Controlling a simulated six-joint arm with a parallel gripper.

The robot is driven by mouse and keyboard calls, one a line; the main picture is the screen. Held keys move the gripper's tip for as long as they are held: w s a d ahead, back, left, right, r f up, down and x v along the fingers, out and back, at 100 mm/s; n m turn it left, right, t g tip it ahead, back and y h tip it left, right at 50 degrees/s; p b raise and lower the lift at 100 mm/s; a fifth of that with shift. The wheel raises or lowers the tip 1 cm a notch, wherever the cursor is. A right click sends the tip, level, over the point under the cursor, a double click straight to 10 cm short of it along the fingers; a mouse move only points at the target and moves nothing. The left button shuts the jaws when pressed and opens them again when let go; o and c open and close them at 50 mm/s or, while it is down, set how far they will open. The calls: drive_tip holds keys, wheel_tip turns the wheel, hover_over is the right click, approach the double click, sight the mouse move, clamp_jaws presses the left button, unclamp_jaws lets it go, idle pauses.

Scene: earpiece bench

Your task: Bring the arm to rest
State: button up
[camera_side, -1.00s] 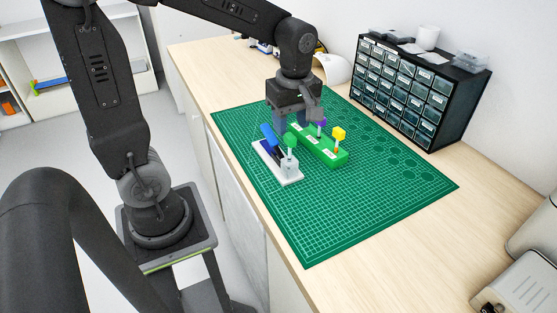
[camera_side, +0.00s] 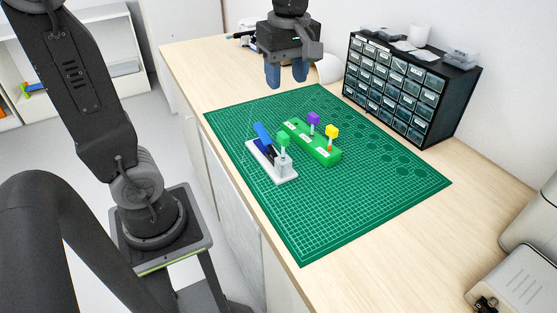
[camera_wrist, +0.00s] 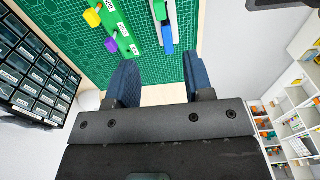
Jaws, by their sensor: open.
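My gripper (camera_side: 287,76) is raised above the back of the green mat (camera_side: 330,212), its blue fingers apart with nothing between them. The open fingers also show in the wrist view (camera_wrist: 157,85). On the mat below, a green block (camera_side: 314,146) holds a purple-topped piece (camera_side: 313,119) and a yellow-topped piece (camera_side: 332,132). To its left, a white stand (camera_side: 270,166) with a blue part (camera_side: 263,134) holds a green-topped piece (camera_side: 283,139). My gripper is clear of all of them.
A black drawer cabinet (camera_side: 405,88) stands at the right back of the wooden bench. A white rounded object (camera_side: 330,69) lies behind the gripper. A grey box (camera_side: 513,287) is at the right front. The front of the mat is bare.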

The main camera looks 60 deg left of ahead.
drive_tip(key=s+d+f+m+t, duration=0.2)
drive_tip(key=s+m, duration=0.3)
drive_tip(key=m, duration=0.4)
drive_tip(key=s+d+f+m+t, duration=0.2)
drive_tip(key=s+m, duration=0.3)
drive_tip(key=m, duration=0.4)
drive_tip(key=shift+s+d+f+t+h, duration=0.15)
drive_tip(key=shift+d+f+t+h, duration=0.15)
drive_tip(key=shift+f+t, duration=0.4)
